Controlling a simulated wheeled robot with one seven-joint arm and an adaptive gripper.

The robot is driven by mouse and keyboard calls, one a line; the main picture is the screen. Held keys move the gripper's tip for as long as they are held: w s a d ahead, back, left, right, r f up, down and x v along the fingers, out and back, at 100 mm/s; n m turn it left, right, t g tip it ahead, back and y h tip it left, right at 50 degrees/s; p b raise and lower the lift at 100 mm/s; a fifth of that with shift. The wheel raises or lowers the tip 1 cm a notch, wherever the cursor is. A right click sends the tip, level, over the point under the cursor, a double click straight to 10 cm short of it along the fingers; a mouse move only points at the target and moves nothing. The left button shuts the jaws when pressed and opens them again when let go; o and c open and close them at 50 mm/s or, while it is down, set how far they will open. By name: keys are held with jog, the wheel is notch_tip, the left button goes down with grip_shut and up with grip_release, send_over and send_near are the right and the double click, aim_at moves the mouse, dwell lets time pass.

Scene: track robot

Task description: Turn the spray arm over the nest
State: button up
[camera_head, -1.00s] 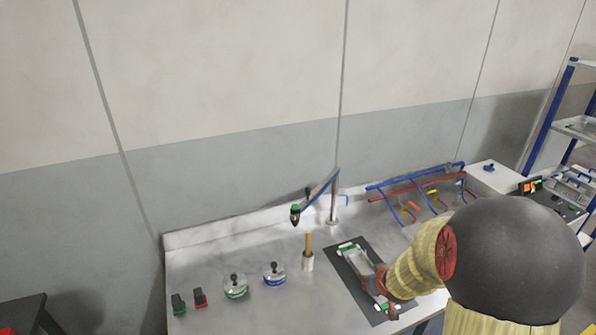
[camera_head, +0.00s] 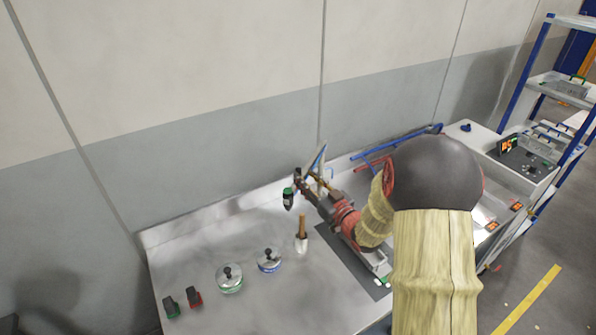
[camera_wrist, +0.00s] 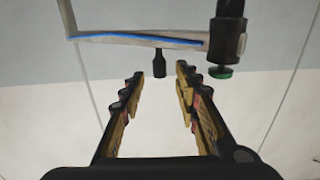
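The spray arm (camera_head: 319,161) stands at the back of the steel bench, a thin beam with a blue hose. Its black nozzle with a green band (camera_head: 288,199) hangs on the left, clear of the nest. In the wrist view the beam (camera_wrist: 130,38) crosses the top, with the nozzle (camera_wrist: 228,42) at right and a short black handle (camera_wrist: 159,62) hanging from the beam. My gripper (camera_wrist: 158,78) is open, its fingers either side of the handle's lower end, with no contact visible. In the head view my gripper (camera_head: 303,186) is beside the nozzle. The nest (camera_head: 380,262) on its dark mat (camera_head: 337,247) is mostly hidden by my arm.
A wooden-handled tool in a white holder (camera_head: 301,243) stands just left of the mat. Two round lidded tins (camera_head: 229,279) and green and red blocks (camera_head: 171,307) sit at the front left. A blue and red rack (camera_head: 385,150) is behind my arm.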

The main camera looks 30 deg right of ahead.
aim_at(300, 173)
jog(key=shift+w+a, duration=0.2)
jog(key=shift+w, duration=2.3)
jog(key=c, duration=0.3)
grip_shut()
